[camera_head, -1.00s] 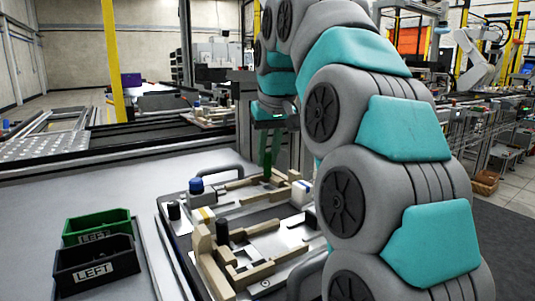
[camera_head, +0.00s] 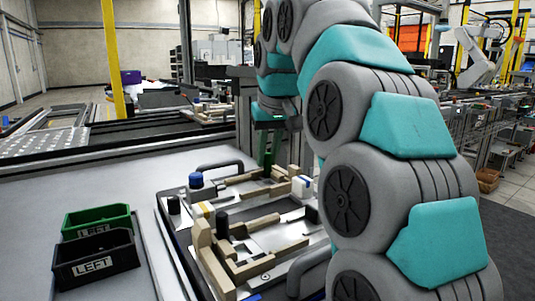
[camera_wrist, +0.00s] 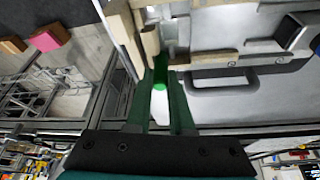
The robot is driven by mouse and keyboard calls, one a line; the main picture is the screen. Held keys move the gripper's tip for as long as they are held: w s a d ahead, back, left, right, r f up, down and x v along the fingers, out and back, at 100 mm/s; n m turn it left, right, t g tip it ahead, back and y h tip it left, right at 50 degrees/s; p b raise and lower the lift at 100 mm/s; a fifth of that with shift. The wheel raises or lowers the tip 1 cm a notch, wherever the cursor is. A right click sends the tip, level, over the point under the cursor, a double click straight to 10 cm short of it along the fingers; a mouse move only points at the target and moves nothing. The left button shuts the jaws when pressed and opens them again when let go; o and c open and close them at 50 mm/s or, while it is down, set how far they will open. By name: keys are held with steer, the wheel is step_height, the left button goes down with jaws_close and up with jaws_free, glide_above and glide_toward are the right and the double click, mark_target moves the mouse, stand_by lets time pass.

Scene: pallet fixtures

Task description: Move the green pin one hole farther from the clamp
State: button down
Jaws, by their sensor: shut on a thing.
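The green pin (camera_wrist: 160,76) is between the fingers of my gripper (camera_wrist: 161,92) in the wrist view, upright beside tan fixture blocks. My gripper is shut on it. In the head view my gripper (camera_head: 267,150) is at the far side of the pallet fixture (camera_head: 283,228), low over its tan rails. The pin's lower end and the holes are hidden, so I cannot tell whether the pin is seated. A blue-topped post (camera_head: 196,181) stands at the fixture's far left corner, and a white and blue block (camera_head: 302,187) at its right. I cannot tell which part is the clamp.
A green bin (camera_head: 97,220) and a black bin (camera_head: 96,261), both labelled LEFT, stand left of the fixture. A dark handle (camera_head: 221,166) rises at the fixture's far edge. Black posts stand on its left part. My arm hides its right side.

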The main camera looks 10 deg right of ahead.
steer(key=shift+f, duration=0.15)
steer(key=c, duration=0.7)
jaws_free()
